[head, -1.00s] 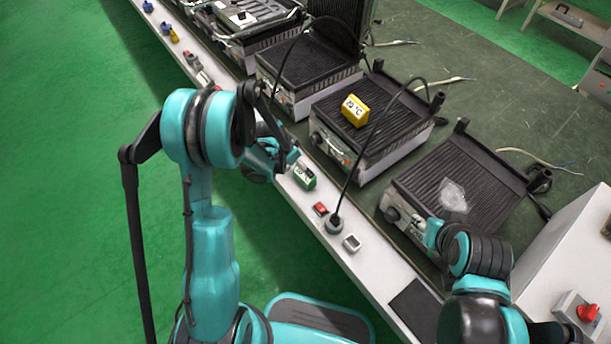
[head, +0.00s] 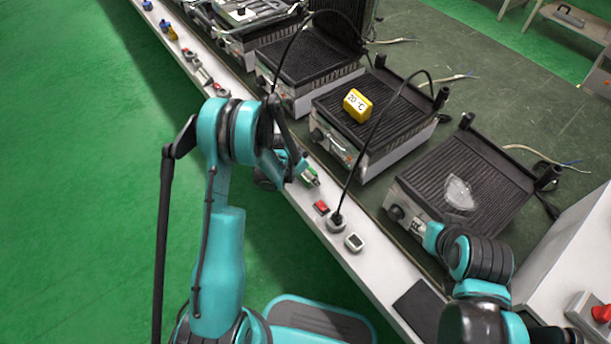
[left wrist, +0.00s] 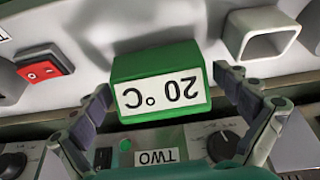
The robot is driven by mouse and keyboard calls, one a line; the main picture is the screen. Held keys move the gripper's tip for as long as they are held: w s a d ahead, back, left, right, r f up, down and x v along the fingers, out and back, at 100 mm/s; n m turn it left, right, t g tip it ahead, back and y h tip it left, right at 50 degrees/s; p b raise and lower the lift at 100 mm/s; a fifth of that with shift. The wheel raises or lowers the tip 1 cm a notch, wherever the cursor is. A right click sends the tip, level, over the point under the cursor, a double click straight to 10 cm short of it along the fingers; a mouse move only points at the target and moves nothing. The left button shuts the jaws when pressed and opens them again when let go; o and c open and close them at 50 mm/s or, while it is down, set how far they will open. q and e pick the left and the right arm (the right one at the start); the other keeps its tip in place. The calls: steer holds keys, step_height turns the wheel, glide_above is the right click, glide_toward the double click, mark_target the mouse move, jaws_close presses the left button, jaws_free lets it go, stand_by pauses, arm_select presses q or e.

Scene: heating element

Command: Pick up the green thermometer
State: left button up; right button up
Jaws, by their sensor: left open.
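The green thermometer (left wrist: 160,82) is a small green block with a white "20 °C" label, upside down in the left wrist view. It sits on the white ledge in front of the grills. In the head view it shows only in part (head: 311,177), partly hidden by my left gripper (head: 298,170). My left gripper (left wrist: 170,105) is open, with one finger on each side of the thermometer. Whether the fingers touch it I cannot tell. My right arm is at the lower right of the head view; its fingers cannot be made out clearly.
A red switch (head: 321,207) and a grey socket with a black plug and cable (head: 336,223) are close by on the ledge. A yellow thermometer (head: 357,105) lies on a grill (head: 410,120). A translucent piece (head: 459,193) lies on the nearest grill.

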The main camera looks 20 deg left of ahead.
arm_select(q)
steer(key=shift+r, duration=0.1)
steer(key=c, duration=1.3)
